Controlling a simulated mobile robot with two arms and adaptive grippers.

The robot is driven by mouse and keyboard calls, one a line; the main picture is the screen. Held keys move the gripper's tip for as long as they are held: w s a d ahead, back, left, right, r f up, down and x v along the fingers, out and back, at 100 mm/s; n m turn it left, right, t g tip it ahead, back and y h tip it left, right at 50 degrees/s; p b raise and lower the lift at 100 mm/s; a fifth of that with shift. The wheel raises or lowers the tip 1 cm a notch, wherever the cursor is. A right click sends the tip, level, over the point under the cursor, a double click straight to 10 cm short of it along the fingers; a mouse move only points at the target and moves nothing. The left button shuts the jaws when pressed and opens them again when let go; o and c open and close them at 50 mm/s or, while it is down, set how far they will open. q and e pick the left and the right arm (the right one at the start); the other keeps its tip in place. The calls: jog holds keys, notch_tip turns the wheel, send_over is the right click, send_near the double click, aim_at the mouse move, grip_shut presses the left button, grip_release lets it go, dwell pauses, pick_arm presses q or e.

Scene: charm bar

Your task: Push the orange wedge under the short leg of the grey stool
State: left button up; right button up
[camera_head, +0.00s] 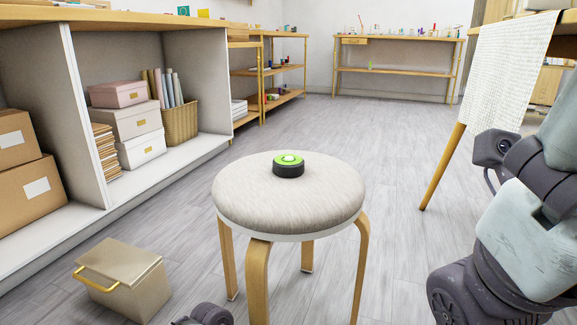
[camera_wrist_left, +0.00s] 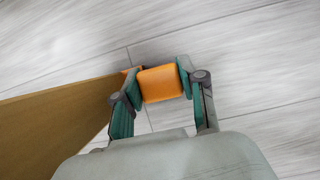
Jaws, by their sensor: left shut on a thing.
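The grey stool (camera_head: 290,192) stands in the middle of the head view, with a padded grey seat and bent wooden legs. In the left wrist view, one wooden leg (camera_wrist_left: 55,120) runs in from the left. My left gripper (camera_wrist_left: 158,80) is shut on the orange wedge (camera_wrist_left: 161,84), low over the floor, close beside the leg's end. I cannot tell whether the wedge touches the leg or goes under it. The head view shows only a dark part of my left arm at the bottom edge; the wedge is hidden there. My right gripper is out of view.
A round green and black object (camera_head: 289,164) sits on the seat. A beige box with a yellow handle (camera_head: 128,280) stands on the floor left of the stool. Shelves with boxes (camera_head: 124,122) line the left. A cloth-covered table (camera_head: 507,70) stands right. Floor behind the stool is clear.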

pick_arm(q)
jog(key=shift+w+d, duration=0.1)
jog(key=shift+w, duration=0.2)
dwell(0.7)
jog(key=o, duration=1.3)
jog(key=shift+c, duration=0.2)
jog(key=shift+r, duration=0.1)
